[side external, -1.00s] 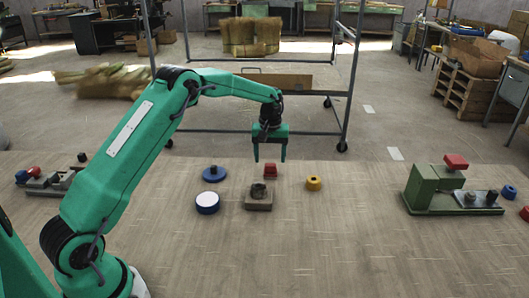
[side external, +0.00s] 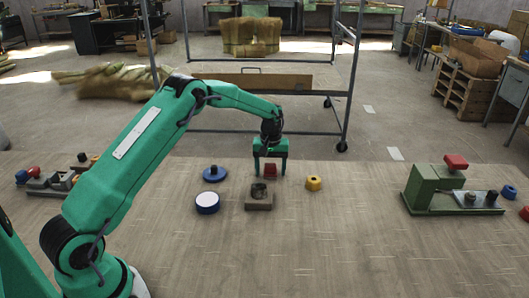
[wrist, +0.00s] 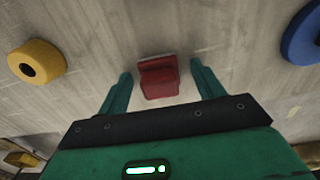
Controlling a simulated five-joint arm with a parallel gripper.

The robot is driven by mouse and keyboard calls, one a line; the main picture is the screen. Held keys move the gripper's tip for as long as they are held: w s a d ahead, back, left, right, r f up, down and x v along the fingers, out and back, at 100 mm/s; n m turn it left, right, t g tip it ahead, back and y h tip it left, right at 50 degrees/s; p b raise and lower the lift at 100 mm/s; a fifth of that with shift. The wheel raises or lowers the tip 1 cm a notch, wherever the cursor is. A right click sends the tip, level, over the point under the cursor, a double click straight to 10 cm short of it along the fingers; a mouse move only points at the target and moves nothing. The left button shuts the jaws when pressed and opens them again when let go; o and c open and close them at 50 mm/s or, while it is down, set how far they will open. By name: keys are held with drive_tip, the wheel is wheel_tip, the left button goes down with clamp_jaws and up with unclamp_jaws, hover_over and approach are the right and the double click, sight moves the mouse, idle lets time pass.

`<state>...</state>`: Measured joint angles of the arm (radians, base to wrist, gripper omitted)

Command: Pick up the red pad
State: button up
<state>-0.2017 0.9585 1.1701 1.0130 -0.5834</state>
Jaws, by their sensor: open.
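The red pad (side external: 270,170) is a small red block on the table, behind the grey block with a dark round top. My gripper (side external: 270,172) is open, with its fingers pointing down on either side of the pad in the side view. In the wrist view the red pad (wrist: 158,78) lies between and slightly beyond the two green fingertips (wrist: 160,76), with a gap on each side. I cannot tell the exact height of the fingertips above the table.
A grey block (side external: 259,198) stands just in front of the pad. A green machine (side external: 436,188) stands far right.

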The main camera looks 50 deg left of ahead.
sight(272, 166)
drive_tip(key=c, duration=1.1)
drive_tip(key=shift+r, duration=0.1)
drive_tip(key=shift+r, duration=0.7)
drive_tip(key=r, duration=0.1)
drive_tip(key=d+r, duration=0.1)
drive_tip(key=r, duration=0.1)
drive_tip(key=shift+s+r, duration=0.1)
drive_tip(key=s+d+r, duration=0.1)
drive_tip(key=d+r, duration=0.1)
drive_tip(key=d, duration=0.1)
drive_tip(key=s+d+r, duration=0.1)
drive_tip(key=d+r, duration=0.1)
drive_tip(key=d, duration=0.1)
drive_tip(key=s+d+r, duration=0.1)
drive_tip(key=d+r, duration=0.1)
drive_tip(key=d, duration=0.2)
drive_tip(key=shift+s+r, duration=0.15)
drive_tip(key=shift+s, duration=0.2)
